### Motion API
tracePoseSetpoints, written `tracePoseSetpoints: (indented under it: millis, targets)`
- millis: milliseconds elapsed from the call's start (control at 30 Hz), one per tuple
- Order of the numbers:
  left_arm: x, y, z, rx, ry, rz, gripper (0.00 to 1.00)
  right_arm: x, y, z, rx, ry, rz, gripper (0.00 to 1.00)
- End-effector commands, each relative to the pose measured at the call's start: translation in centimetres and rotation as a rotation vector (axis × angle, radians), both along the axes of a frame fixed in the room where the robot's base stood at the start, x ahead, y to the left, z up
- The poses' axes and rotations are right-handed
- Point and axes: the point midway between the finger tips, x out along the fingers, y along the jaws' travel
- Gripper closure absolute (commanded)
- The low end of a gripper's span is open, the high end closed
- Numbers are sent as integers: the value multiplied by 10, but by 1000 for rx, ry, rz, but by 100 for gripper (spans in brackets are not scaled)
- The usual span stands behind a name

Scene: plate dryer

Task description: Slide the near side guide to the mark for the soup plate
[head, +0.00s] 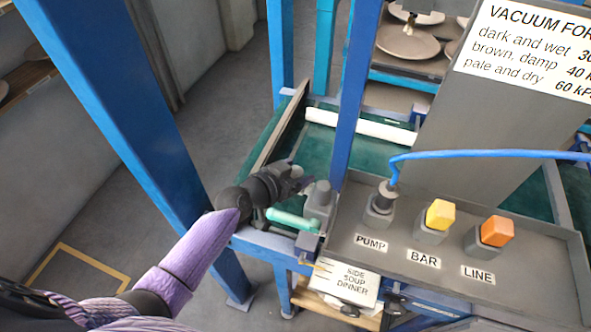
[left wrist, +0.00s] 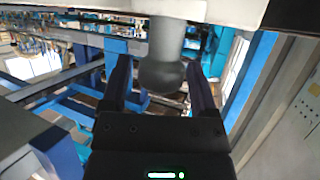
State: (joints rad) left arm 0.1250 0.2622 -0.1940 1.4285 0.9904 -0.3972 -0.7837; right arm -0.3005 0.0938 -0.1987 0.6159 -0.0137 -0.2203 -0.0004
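A pale mint-green bar (head: 292,219) lies at the near end of the green belt, beside a grey block with a rounded top (head: 319,198); it looks like the near side guide, but most of it is hidden. The label plate (head: 346,283) reads SIDE, SOUP, DINNER, with mark lines at its left edge. My left gripper (head: 304,181) is just left of the grey block. In the left wrist view its two dark fingers (left wrist: 160,88) stand apart, with a grey rounded knob (left wrist: 163,74) between them and gaps visible at both sides. My right gripper is not in view.
A white bar (head: 360,125) crosses the green belt (head: 318,145) farther back. A blue post (head: 355,95) rises right of my gripper. The control panel (head: 340,245) carries a pump plug with a blue hose (head: 480,154), a yellow knob (head: 440,214) and an orange knob (head: 497,231).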

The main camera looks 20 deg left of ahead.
Motion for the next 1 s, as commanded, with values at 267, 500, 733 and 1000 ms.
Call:
tracePoseSetpoints:
  millis: [267,500,733,1000]
  targets:
    - [0,0,0,0,-1,0,11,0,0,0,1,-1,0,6]
    - [-27,13,15,4,0,-2,11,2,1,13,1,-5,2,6]
    - [-71,33,33,4,2,-1,11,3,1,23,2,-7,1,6]
    - [-83,38,38,0,-1,0,11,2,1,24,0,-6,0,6]
